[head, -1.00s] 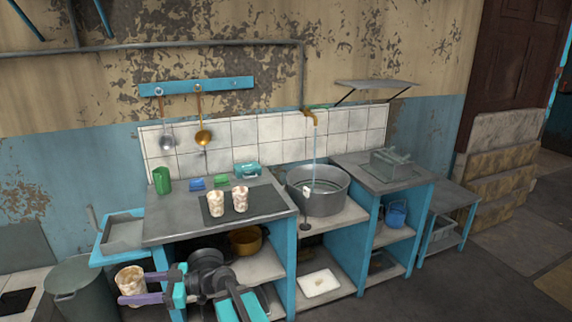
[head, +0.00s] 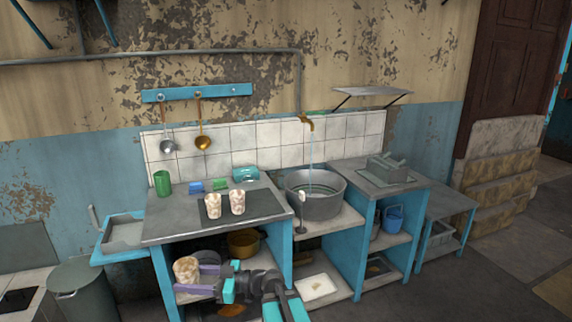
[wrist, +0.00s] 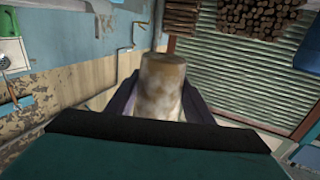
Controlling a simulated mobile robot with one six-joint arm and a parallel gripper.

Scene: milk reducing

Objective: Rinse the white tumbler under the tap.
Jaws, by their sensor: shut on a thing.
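My gripper (head: 204,280) is shut on a white tumbler with brownish blotches (head: 186,269), held in front of the left counter, below its top. The wrist view also shows this tumbler (wrist: 162,88) between the two purple fingers. Two similar blotched tumblers, a left one (head: 213,206) and a right one (head: 237,202), stand on a dark mat (head: 262,206) on the counter. The brass tap (head: 306,122) on the tiled wall runs a thin stream of water (head: 311,152) into a round grey metal basin (head: 316,207). The held tumbler is well left of the basin and lower.
A green cup (head: 162,183), blue and green sponges (head: 197,187) and a teal dish (head: 245,174) stand at the counter's back. A ladle (head: 203,142) hangs above. The blue cabinet's edge (head: 285,250) lies between my gripper and the basin. A grey bin (head: 80,293) stands at left.

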